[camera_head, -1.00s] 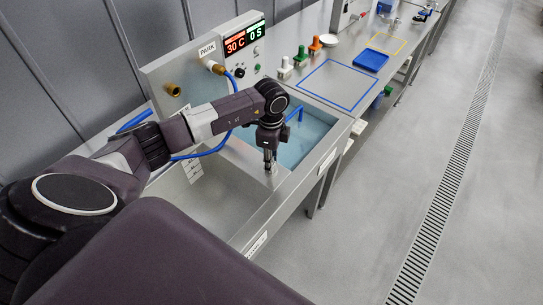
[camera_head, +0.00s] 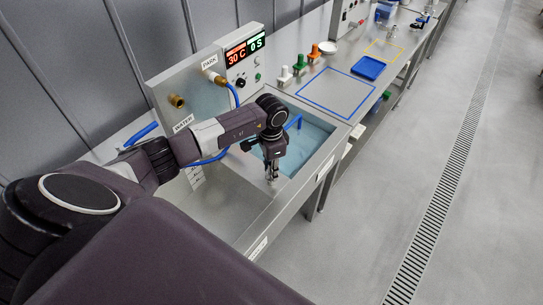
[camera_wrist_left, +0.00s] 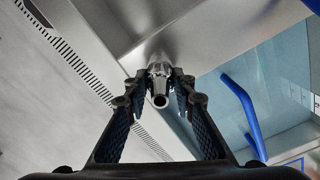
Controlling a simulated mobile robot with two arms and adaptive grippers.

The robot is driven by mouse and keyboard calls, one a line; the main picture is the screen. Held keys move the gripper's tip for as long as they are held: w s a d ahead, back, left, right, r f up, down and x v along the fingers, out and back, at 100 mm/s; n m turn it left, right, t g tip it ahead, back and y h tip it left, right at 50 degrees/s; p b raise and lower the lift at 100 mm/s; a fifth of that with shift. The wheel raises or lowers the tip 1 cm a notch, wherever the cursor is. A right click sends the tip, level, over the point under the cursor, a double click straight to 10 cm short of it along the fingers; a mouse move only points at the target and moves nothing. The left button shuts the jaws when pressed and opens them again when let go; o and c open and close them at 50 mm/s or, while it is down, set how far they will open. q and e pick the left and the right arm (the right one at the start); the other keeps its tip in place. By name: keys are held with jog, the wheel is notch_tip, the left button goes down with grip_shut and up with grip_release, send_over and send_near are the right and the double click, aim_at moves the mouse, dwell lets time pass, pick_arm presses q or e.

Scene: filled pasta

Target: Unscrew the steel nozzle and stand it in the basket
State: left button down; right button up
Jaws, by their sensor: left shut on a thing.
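My left gripper (camera_head: 271,177) points down over the steel divider in front of the water bath (camera_head: 308,138). In the left wrist view, its two fingertips (camera_wrist_left: 158,88) are shut on the steel nozzle (camera_wrist_left: 160,86). The nozzle is a shiny tapered piece with its dark round opening toward the camera. Its far end lies against or just over a steel surface; I cannot tell if they touch. A blue bar (camera_head: 298,122) rises from the bath, also in the left wrist view (camera_wrist_left: 240,108); I cannot tell whether it belongs to the basket. My right gripper is out of view.
A back panel carries a brass fitting (camera_head: 177,101), a blue hose (camera_head: 234,95) and a display (camera_head: 245,48). Green, white and orange pieces stand behind a blue-outlined area (camera_head: 337,91), which is clear. A blue tray (camera_head: 368,68) lies beyond it.

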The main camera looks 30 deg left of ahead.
pick_arm(q)
jog(key=shift+r+n, duration=0.1)
jog(key=shift+n, duration=0.3)
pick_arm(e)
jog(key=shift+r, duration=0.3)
pick_arm(q)
jog(key=c, duration=1.5)
grip_release()
jog(key=shift+c, duration=0.2)
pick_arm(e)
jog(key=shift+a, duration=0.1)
